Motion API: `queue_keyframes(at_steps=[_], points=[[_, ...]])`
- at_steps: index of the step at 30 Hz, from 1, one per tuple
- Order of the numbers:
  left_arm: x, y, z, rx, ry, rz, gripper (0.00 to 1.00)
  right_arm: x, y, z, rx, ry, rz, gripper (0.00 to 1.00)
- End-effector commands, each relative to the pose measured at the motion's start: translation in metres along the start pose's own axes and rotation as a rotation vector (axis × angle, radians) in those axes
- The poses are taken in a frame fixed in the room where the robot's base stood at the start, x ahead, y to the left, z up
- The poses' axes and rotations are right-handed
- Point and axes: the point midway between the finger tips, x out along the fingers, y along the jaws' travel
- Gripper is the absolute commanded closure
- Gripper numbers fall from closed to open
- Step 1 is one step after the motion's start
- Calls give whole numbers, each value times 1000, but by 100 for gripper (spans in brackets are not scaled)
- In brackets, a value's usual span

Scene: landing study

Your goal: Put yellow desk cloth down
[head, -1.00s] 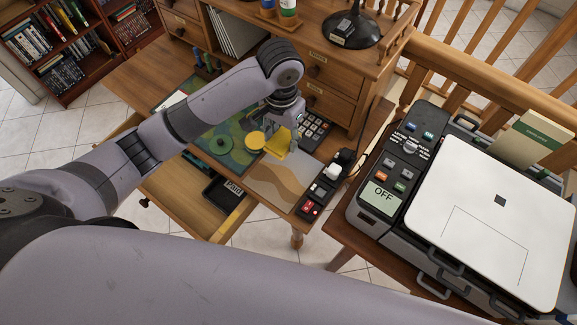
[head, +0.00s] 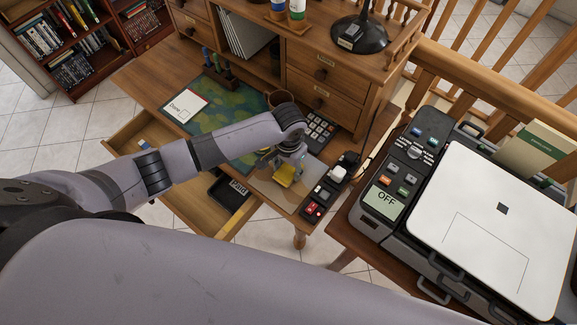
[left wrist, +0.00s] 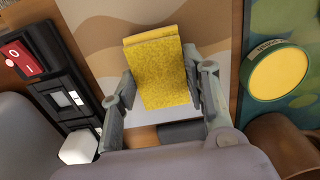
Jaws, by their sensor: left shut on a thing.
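The yellow desk cloth (head: 284,176) is a small folded pad. My left gripper (head: 290,163) is shut on it, low over the beige wave-patterned mat (head: 262,180) at the desk's front. In the left wrist view the cloth (left wrist: 160,75) sits between the two fingers of the gripper (left wrist: 159,80), over the mat (left wrist: 95,30). I cannot tell whether the cloth touches the mat. My right gripper is not in view.
A switch panel with a red switch (head: 312,208) stands right of the mat. A round yellow-topped item (left wrist: 277,72) lies on the green mat (head: 205,125) to the left. An open drawer (head: 190,205) juts out in front. A printer (head: 490,230) stands to the right.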

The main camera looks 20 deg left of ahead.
Motion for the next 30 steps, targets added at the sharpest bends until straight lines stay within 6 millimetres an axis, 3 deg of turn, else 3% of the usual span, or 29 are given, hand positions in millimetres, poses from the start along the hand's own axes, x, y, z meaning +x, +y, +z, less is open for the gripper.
queue_keyframes(at_steps=[8,9,17,26,30], points=[[3,0,0,0,-1,0,89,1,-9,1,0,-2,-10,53],[2,0,0,0,0,0,56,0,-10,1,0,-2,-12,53],[2,0,0,0,0,0,38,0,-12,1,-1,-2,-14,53],[1,0,0,0,1,0,38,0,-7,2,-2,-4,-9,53],[-8,0,-1,0,4,1,38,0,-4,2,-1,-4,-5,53]])
